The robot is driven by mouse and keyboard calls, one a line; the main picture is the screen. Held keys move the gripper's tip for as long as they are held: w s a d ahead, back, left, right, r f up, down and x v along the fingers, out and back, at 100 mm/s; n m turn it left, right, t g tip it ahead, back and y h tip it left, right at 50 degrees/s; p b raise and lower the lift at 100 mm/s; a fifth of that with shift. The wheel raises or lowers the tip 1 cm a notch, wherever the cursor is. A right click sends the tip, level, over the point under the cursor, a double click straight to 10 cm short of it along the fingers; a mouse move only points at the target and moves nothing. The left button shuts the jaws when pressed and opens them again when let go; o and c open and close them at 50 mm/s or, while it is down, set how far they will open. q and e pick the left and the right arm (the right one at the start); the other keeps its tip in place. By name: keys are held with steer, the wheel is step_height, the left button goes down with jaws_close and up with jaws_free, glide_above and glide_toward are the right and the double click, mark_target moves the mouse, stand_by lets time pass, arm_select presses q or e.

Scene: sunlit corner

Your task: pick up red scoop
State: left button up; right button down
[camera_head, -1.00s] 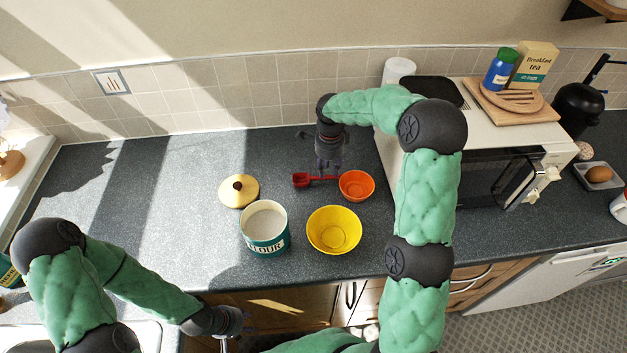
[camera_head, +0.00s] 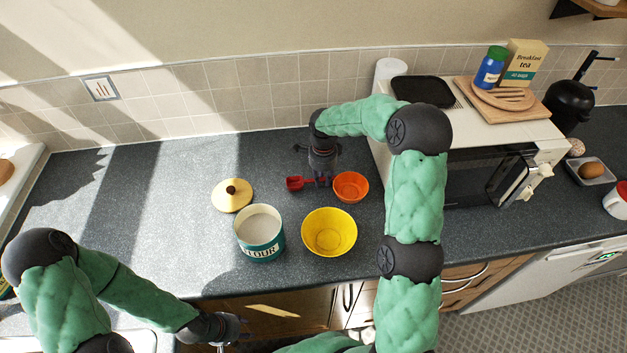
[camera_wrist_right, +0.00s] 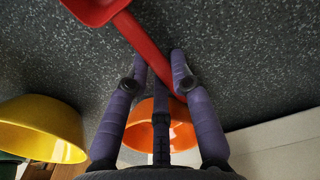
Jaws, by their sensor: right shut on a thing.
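The red scoop (camera_head: 294,184) lies on the dark worktop, left of the orange bowl (camera_head: 351,188). Its handle points right, towards that bowl. My right gripper (camera_head: 322,180) comes down from above and is shut on the handle. In the right wrist view the red scoop (camera_wrist_right: 138,38) has its handle between the fingers of my right gripper (camera_wrist_right: 159,57), and part of its cup is cut off at the top edge. I cannot tell any gap under the scoop. My left gripper (camera_head: 236,328) is low in the head view, in front of the worktop edge, and its finger opening is unclear.
A yellow bowl (camera_head: 329,240) and a flour tin (camera_head: 260,246) stand in front of the scoop. A pale lid (camera_head: 232,203) lies to its left. The microwave (camera_head: 470,185) stands right, close to my right arm. The worktop at left is clear.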

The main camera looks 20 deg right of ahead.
step_height(320, 180, up, 10)
steer(key=p, duration=0.2)
steer(key=shift+s+a+r+n+t+h+p, duration=0.4)
steer(key=shift+s+a+r+n+h+p, duration=0.5)
steer(key=shift+s+a, duration=1.55)
steer(key=shift+s+a+r+n+t+h+p, duration=0.4)
steer(key=shift+s+a+r+n+h, duration=0.6)
steer(key=shift+a, duration=2.5)
steer(key=shift+s+a+r+n+t+h+p, duration=0.5)
steer(key=shift+s+a+n+h, duration=0.6)
steer(key=shift+s+a+h, duration=1.4)
steer(key=shift+y, duration=0.4)
steer(key=shift+w+a+f+b, duration=0.1)
steer(key=shift+a+f, duration=0.25)
steer(key=shift+f, duration=0.55)
steer(key=shift+s+a+f+b, duration=0.1)
steer(key=shift+a+f, duration=0.3)
steer(key=shift+f, duration=0.55)
steer(key=shift+w+a+f+b, duration=0.1)
steer(key=shift+a+f, duration=0.25)
steer(key=shift+f, duration=0.55)
steer(key=shift+p, duration=0.9)
steer(key=w+d+r+g+y+p, duration=0.1)
steer(key=d+r+y+p, duration=0.3)
steer(key=y, duration=0.4)
steer(key=shift+r+g+p, duration=0.7)
steer(key=shift+r+p, duration=0.2)
steer(key=shift+r, duration=0.15)
